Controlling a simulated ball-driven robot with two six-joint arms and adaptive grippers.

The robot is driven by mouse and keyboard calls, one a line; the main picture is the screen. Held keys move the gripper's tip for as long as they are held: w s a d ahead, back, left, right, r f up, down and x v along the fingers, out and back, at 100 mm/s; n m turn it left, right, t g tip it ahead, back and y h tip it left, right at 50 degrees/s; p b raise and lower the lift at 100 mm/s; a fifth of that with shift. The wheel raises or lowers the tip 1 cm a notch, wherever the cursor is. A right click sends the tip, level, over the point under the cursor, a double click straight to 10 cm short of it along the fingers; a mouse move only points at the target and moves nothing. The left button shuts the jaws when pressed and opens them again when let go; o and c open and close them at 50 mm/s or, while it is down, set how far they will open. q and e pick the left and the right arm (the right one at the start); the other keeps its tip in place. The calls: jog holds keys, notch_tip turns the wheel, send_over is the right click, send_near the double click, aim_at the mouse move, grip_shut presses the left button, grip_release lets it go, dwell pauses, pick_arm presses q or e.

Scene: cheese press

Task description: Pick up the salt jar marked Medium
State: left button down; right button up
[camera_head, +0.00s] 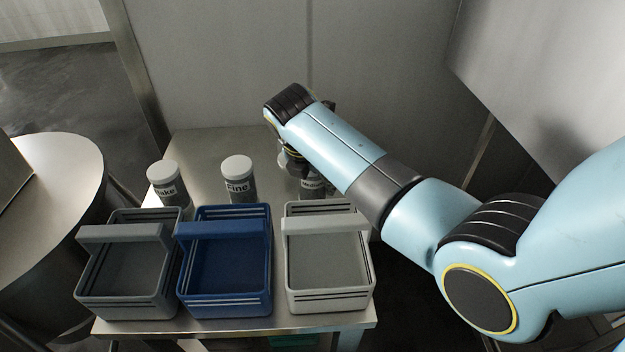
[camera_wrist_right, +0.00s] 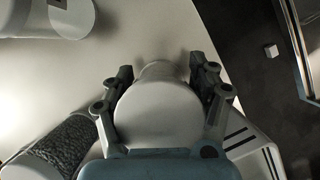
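The salt jar marked Medium (camera_head: 312,185) stands on the metal table behind the light grey crate, mostly hidden by my right arm; part of its label shows. In the right wrist view its white lid (camera_wrist_right: 158,112) sits between the two fingers. My right gripper (camera_head: 293,160) is above and around the jar, partly hidden by its own arm. In the wrist view the fingers of the right gripper (camera_wrist_right: 166,72) are spread, one on each side, with a gap visible near the tips. My left gripper is not in view.
The jar marked Fine (camera_head: 238,180) and a jar with a label ending in "ake" (camera_head: 166,184) stand to the left. In front are a dark grey crate (camera_head: 127,300), a blue crate (camera_head: 226,302) and a light grey crate (camera_head: 329,300). A wall rises behind the table.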

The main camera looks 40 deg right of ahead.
jog(key=c, duration=0.6)
jog(key=shift+c, duration=0.2)
